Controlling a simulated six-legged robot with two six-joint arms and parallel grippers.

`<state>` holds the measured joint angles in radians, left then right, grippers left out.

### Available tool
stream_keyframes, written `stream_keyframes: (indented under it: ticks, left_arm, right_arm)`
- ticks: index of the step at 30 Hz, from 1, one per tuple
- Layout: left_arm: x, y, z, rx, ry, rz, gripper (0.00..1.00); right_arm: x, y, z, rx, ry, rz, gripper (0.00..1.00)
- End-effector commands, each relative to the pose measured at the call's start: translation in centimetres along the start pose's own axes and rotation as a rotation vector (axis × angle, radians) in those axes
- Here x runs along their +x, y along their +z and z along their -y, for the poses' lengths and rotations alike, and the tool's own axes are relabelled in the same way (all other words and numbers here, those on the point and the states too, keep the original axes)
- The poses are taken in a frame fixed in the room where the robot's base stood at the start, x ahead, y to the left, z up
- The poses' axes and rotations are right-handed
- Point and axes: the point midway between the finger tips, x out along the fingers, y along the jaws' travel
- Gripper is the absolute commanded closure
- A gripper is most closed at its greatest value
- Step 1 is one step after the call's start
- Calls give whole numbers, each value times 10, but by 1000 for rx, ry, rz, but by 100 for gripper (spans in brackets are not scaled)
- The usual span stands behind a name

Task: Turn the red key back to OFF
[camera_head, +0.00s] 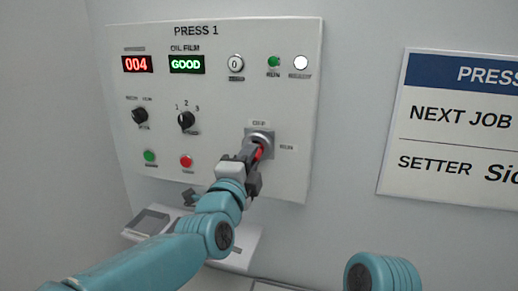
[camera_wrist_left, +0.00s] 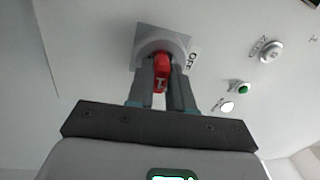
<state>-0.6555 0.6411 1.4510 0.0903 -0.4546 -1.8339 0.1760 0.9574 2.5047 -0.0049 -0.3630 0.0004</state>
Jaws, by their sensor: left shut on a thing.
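The red key (camera_head: 258,153) sits in a grey square key switch (camera_head: 260,137) at the lower right of the PRESS 1 panel. An OFF label is above the switch and a RUN label is to its right. My left gripper (camera_head: 252,157) is at the switch, shut on the key. In the left wrist view the red key (camera_wrist_left: 161,66) shows between the two fingers, against the round collar of the switch. The fingers hide part of the key, and I cannot tell its exact angle. My right gripper is out of view.
The panel (camera_head: 225,125) also carries a red 004 display (camera_head: 137,64), a green GOOD display (camera_head: 187,64), two black knobs, and green and red buttons (camera_head: 186,161). A grey-white ledge (camera_head: 240,250) juts out below. A sign (camera_head: 450,130) hangs at right.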

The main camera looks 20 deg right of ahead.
Motion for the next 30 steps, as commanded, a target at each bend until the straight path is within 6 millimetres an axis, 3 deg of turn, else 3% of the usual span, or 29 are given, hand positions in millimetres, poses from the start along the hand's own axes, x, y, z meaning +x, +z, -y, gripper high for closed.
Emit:
stream_keyframes:
  ticks: [6, 16, 24, 30]
  left_arm:
    - [0, -4, 0, -438, -12, 58, 100]
    - [0, -4, -1, -508, -13, 66, 100]
    - [1, -7, 1, -992, -25, 131, 100]
    - [0, -7, 0, -1051, -27, 139, 100]
  right_arm:
    - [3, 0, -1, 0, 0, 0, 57]
    - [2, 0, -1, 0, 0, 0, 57]
    - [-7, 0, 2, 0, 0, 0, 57]
    - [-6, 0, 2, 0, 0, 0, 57]
